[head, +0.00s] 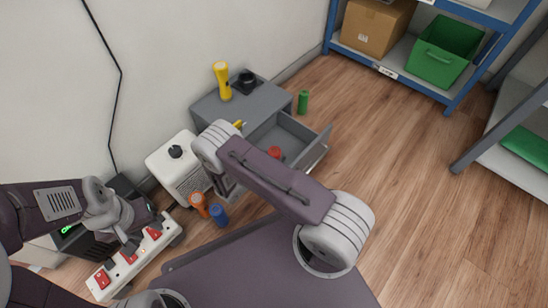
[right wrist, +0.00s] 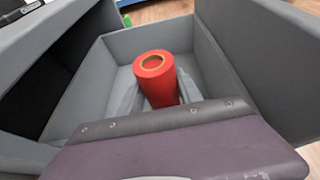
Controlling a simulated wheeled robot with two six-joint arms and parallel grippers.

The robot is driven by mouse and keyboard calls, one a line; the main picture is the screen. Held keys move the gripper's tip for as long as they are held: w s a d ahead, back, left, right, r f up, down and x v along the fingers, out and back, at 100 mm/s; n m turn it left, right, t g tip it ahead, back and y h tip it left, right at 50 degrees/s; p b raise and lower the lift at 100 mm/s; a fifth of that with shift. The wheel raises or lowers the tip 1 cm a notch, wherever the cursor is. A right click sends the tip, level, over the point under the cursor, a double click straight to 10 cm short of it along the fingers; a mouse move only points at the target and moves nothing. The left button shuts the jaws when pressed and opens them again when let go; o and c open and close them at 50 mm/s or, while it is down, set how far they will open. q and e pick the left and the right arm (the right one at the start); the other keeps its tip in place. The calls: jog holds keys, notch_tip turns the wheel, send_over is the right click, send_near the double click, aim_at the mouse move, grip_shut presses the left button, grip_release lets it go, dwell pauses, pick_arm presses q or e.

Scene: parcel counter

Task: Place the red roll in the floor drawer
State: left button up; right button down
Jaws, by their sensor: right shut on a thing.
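The red roll (head: 275,153) stands upright within the open floor drawer (head: 317,150); my right arm covers part of this area in the head view. In the right wrist view the red roll (right wrist: 155,70) has a tan-ringed core, and grey drawer walls (right wrist: 150,38) surround it. My right gripper (right wrist: 160,92) is shut on the roll, a finger on each side of it. Whether the roll touches the drawer bottom is hidden. My left gripper (head: 131,244) is low over the power strip (head: 102,280), away from the drawer; its jaw opening is unclear.
The grey cabinet (head: 205,107) carries a yellow flashlight (head: 222,82) and a black item (head: 245,80). An orange roll (head: 198,204) and a blue roll (head: 219,215) stand by a white heater-like box (head: 170,165). A green roll (head: 303,102) stands beyond the drawer.

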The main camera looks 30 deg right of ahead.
jog(key=c, duration=0.8)
grip_release()
jog(key=shift+a+r, duration=0.1)
jog(key=shift+r, duration=0.15)
jog(key=p+v, duration=0.6)
jog(key=v, duration=0.5)
jog(key=shift+s+a, duration=0.25)
jog(key=shift+a, duration=0.1)
